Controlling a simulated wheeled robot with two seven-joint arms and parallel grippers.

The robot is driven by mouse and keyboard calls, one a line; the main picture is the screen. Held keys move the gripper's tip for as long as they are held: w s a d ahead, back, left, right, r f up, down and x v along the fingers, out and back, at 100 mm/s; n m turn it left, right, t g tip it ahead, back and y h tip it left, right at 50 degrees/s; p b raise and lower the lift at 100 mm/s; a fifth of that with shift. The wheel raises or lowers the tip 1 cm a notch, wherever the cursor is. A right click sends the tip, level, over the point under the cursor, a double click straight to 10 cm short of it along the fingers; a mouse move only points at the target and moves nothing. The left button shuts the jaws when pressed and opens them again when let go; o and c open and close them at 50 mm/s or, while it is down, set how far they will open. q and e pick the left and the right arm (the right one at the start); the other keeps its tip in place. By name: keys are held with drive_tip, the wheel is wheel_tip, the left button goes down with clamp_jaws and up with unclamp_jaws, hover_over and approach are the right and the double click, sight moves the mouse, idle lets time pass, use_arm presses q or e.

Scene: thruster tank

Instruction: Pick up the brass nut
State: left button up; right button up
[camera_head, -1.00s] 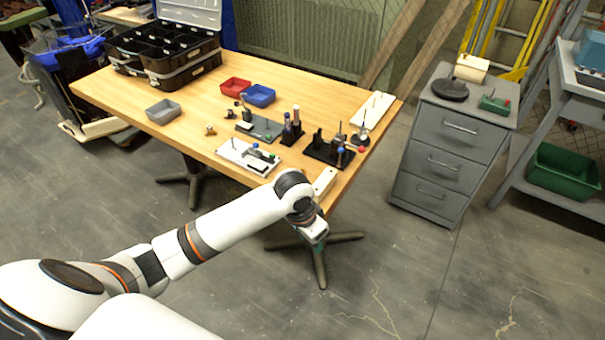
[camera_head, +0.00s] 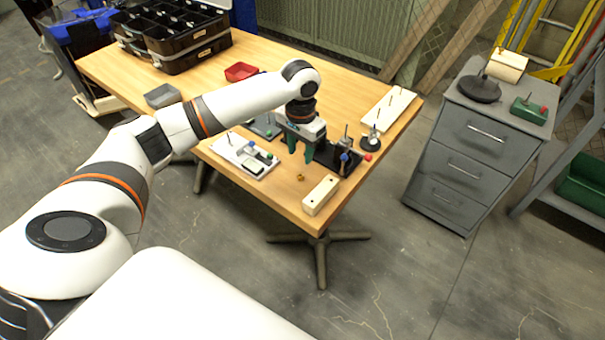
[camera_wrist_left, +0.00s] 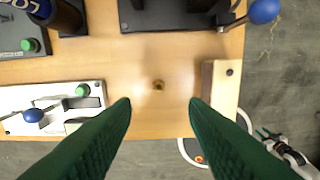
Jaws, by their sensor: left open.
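The brass nut (camera_head: 300,177) is a small gold piece lying on the wooden table (camera_head: 270,192) near its front edge. In the left wrist view the nut (camera_wrist_left: 158,85) lies on bare wood, ahead of and between the two fingers. My left gripper (camera_head: 299,158) is above the table, just behind the nut in the head view. In the left wrist view its dark green fingers (camera_wrist_left: 160,110) are spread wide with nothing between them. The nut is clear of both fingers.
A pale wooden block (camera_head: 320,194) lies right of the nut. A white fixture (camera_head: 243,154) with green and blue knobs stands left. A black stand (camera_head: 335,157) with a blue ball is behind. A red bin (camera_head: 240,72) and black case (camera_head: 175,45) are farther back.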

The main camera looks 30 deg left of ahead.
sight(299, 180)
use_arm(q)
wheel_tip(299, 180, down, 3)
drive_tip(key=shift+f, duration=0.1)
drive_tip(key=f, duration=0.4)
drive_tip(key=shift+s+a+f, duration=0.1)
drive_tip(key=shift+s, duration=0.1)
drive_tip(key=shift+f, duration=0.5)
clamp_jaws()
wheel_tip(299, 180, up, 10)
